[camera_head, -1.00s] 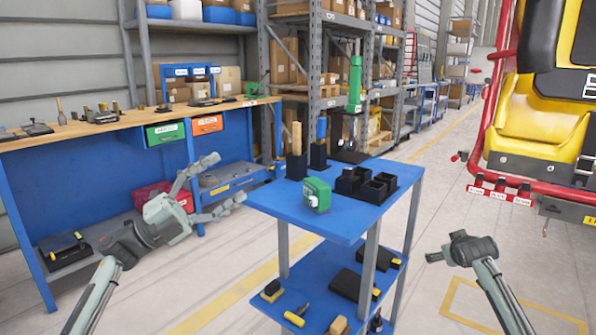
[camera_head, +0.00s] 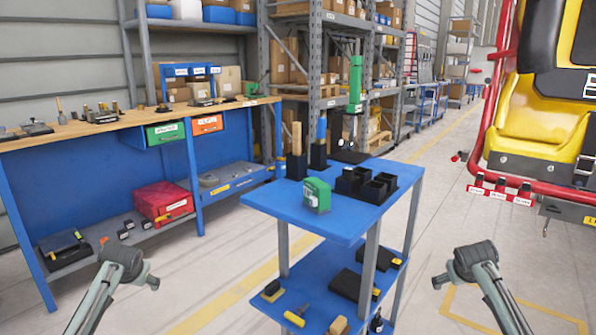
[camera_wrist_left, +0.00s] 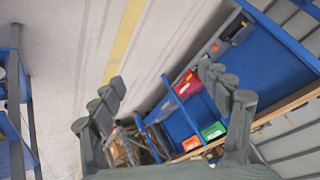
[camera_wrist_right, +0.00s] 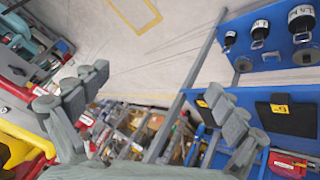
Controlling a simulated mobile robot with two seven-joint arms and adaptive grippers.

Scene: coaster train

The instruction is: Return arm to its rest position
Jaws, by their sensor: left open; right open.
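My left arm is folded back at the lower left of the head view, with the left gripper (camera_head: 146,277) mostly hidden behind its own wrist. In the left wrist view the left gripper (camera_wrist_left: 165,100) has its fingers spread wide with nothing between them. My right arm is at the lower right of the head view, with the right gripper (camera_head: 442,280) mostly hidden by its wrist. In the right wrist view the right gripper (camera_wrist_right: 155,95) is also spread wide and empty. Both grippers are clear of the blue cart (camera_head: 300,212).
A wooden-topped workbench (camera_head: 130,125) stands at the left. A yellow coaster car (camera_head: 540,115) with red rails is at the right. Floor shows around the cart.

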